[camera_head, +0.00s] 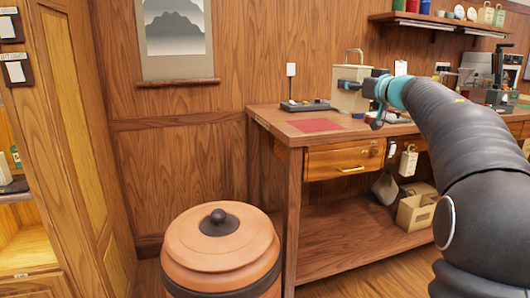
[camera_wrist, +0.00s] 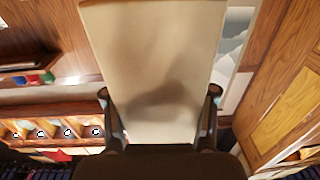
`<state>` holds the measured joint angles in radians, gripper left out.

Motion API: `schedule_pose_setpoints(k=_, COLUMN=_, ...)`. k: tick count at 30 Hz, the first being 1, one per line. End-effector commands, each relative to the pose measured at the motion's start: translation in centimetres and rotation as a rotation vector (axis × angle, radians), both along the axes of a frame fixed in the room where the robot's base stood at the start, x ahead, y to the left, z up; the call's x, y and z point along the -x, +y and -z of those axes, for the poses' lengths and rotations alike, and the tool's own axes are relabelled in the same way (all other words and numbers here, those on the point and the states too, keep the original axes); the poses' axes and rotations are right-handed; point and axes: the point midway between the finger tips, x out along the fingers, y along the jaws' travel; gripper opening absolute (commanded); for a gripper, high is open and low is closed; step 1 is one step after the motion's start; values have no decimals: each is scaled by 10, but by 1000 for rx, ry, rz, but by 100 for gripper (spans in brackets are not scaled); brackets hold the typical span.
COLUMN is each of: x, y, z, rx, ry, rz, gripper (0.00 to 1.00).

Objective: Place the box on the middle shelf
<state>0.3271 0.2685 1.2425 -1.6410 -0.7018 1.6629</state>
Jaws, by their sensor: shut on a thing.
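A cream box (camera_head: 347,98) with a loop handle on top is in the head view, over the back of the wooden table. My gripper (camera_head: 362,87) reaches it from the right and is shut on it. In the wrist view the box (camera_wrist: 155,50) fills the middle, with a finger on each side. I cannot tell whether the box's base touches the table. A cabinet at the left edge has an open shelf (camera_head: 17,197) with a few small items; most of it is cut off, so I cannot tell which level it is.
The table (camera_head: 270,117) bears a red mat (camera_head: 315,125) and a dark tray (camera_head: 308,106). A round lidded container (camera_head: 221,258) stands in front, between cabinet and table. A wall shelf (camera_head: 425,20) with jars hangs at upper right. A carton (camera_head: 414,213) sits on the table's lower board.

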Motion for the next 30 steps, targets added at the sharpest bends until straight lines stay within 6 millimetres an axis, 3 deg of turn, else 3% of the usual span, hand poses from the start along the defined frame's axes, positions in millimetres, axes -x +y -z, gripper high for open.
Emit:
schedule_pose_setpoints(k=7, x=11, y=31, z=9, rx=-1, ry=1, rz=-135, gripper=9)
schedule_pose_setpoints(k=14, x=13, y=47, z=57, rx=-5, ry=5, rz=-228, gripper=9)
schedule_pose_setpoints(k=20, x=9, y=51, z=119, rx=-6, ry=8, rz=-216, gripper=9)
schedule_pose_setpoints(k=30, x=10, y=42, z=248, rx=-5, ry=12, rz=-4, gripper=9)
